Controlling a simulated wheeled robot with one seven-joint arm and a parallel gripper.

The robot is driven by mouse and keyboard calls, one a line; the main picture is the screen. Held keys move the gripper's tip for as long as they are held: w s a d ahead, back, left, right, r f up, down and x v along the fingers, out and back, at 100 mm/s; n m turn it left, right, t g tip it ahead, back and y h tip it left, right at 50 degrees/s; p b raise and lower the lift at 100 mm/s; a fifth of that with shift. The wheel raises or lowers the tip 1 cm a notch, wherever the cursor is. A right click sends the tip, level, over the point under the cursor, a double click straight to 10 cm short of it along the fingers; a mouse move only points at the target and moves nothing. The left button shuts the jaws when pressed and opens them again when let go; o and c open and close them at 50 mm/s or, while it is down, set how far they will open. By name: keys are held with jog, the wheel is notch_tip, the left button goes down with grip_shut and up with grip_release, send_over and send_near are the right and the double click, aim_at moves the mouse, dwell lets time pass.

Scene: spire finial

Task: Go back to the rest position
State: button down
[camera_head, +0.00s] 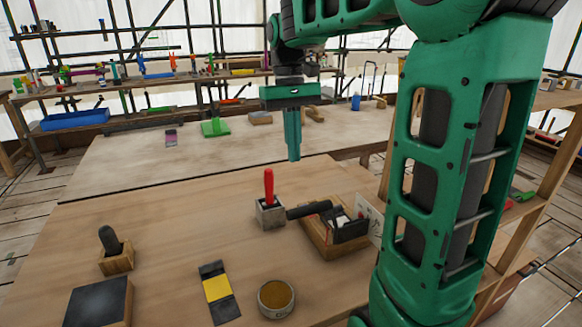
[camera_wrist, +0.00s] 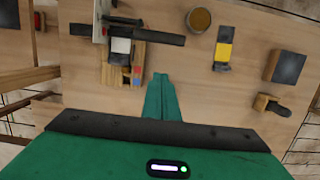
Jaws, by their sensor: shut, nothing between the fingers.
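My gripper (camera_head: 292,152) is green and points straight down above the wooden table (camera_head: 170,215). Its two fingers are together with nothing between them. In the head view it hangs behind and above a red-handled tool (camera_head: 269,186) standing in a grey block (camera_head: 270,212). The wrist view shows the shut fingertips (camera_wrist: 160,78) over bare wood, beside a wooden tray (camera_wrist: 118,75) holding dark tools. The fingers appear apart from everything on the table.
A tin of brown stuff (camera_head: 276,298), a yellow-and-black piece (camera_head: 217,288), a dark slab (camera_head: 98,302) and a dark-handled tool in a wooden block (camera_head: 116,260) stand in front. A green item (camera_head: 215,127) lies behind. The table's left middle is clear.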

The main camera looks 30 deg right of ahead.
jog(key=s+d+f+m, duration=0.1)
jog(key=s+f, duration=0.3)
jog(key=s, duration=0.3)
jog(key=s+d+f+m+t, duration=0.1)
jog(key=s+f, duration=0.4)
jog(key=s, duration=0.3)
jog(key=s+d+f+m+t, duration=0.1)
jog(key=s+f+m, duration=0.1)
jog(key=s+f, duration=0.3)
jog(key=s, duration=0.2)
jog(key=shift+s+d, duration=0.2)
jog(key=shift+s, duration=0.15)
